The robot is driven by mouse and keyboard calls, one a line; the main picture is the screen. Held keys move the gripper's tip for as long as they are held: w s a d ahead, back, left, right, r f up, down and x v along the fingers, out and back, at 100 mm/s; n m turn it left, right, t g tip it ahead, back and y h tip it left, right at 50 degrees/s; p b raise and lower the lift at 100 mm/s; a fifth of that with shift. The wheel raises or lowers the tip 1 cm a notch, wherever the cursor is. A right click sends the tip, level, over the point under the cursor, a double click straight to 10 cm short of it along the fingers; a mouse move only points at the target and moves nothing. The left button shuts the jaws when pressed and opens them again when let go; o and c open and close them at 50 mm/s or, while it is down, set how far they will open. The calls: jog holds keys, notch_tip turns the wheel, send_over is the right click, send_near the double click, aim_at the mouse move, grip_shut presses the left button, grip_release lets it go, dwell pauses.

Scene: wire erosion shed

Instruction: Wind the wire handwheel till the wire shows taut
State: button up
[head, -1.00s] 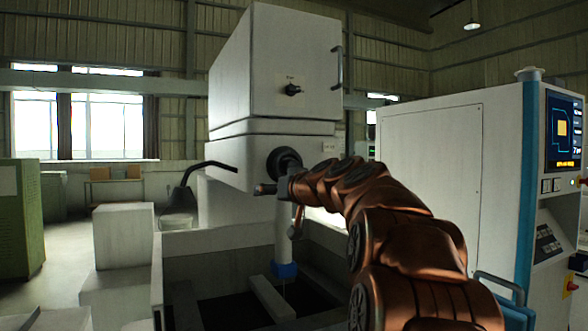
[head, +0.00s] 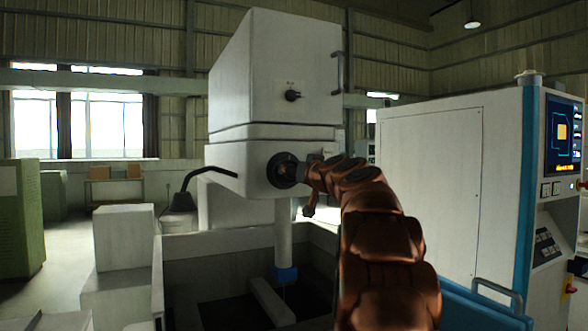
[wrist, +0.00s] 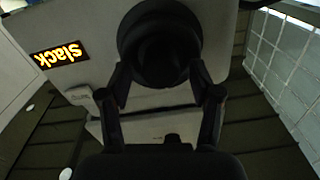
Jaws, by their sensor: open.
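The wire handwheel (head: 281,170) is a dark round wheel on the front of the white machine head, partly covered by my arm in the head view. In the wrist view the handwheel (wrist: 160,48) fills the top middle. My gripper (wrist: 160,72) is open, one finger on each side of the wheel's lower part; I cannot tell whether they touch it. In the head view my gripper (head: 304,172) is close to the wheel's right side, its fingers hard to make out. A small lit display (wrist: 60,53) beside the wheel reads "Slack", upside down in the wrist view.
A control cabinet (head: 450,190) with a lit screen (head: 563,133) stands at the right. Below the head is an open work tank (head: 215,258) with a vertical column (head: 283,235). A black bent lamp (head: 180,198) is at the left of the head.

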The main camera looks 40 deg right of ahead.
jog(key=shift+w+d, duration=0.1)
jog(key=shift+w, duration=0.3)
jog(key=c, duration=1.1)
